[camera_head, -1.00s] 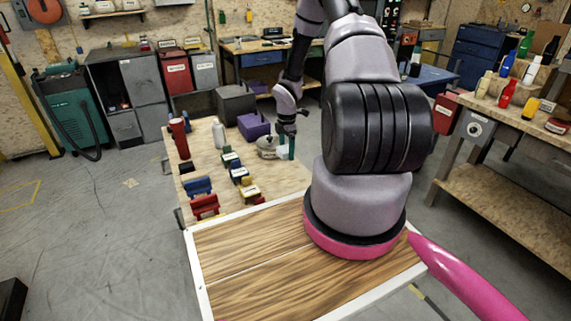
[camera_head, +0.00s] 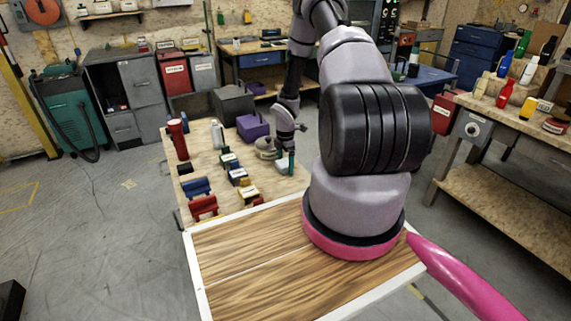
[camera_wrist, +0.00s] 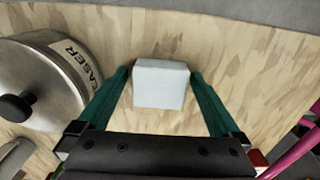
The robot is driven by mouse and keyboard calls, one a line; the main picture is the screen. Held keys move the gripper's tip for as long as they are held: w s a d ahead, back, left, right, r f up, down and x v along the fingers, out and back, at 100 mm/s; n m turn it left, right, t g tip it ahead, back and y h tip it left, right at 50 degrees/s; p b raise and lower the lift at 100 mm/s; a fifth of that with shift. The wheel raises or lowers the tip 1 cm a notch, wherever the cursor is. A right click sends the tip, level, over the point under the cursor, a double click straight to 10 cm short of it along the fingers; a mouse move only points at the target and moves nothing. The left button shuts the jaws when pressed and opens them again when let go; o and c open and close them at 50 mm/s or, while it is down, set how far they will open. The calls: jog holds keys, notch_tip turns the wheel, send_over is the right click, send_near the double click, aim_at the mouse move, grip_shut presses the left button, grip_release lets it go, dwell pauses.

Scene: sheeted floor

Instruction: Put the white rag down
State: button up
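The white rag (camera_wrist: 160,84) shows in the wrist view as a pale, block-like folded shape between the two green fingertips. My gripper (camera_wrist: 160,76) is shut on it, with a fingertip close against each side. In the head view the rag (camera_head: 283,165) is a small pale patch beside a green finger of my gripper (camera_head: 288,163), low over the right part of the wooden table (camera_head: 231,178). I cannot tell whether its underside touches the table.
A purple box (camera_head: 252,127) and a white bottle (camera_head: 217,134) stand farther back. Bare wood lies right of the rag.

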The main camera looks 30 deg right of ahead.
notch_tip(320, 180, up, 13)
notch_tip(320, 180, up, 14)
jog(key=m+t+h, duration=0.1)
jog(key=m, duration=0.4)
send_over(285, 162)
jog(key=s+a, duration=0.1)
jog(key=s+a+r+m+t, duration=0.1)
jog(key=s+a+r+m, duration=0.15)
jog(key=r, duration=0.55)
jog(key=s+a+r+m+t, duration=0.15)
jog(key=s+r+m, duration=0.25)
jog(key=r, duration=0.4)
jog(key=s+a+r+m+t+y, duration=0.1)
jog(key=s+a+r+m, duration=0.4)
jog(key=s, duration=0.5)
jog(key=s+a+r+m+t+y, duration=0.2)
jog(key=s+a+r+m, duration=0.3)
jog(key=s+r, duration=0.4)
jog(key=shift+s+a+r+m+t, duration=0.3)
jog(key=shift+s+a+m+t, duration=0.05)
jog(key=shift+s+m, duration=0.2)
jog(key=shift+w, duration=0.1)
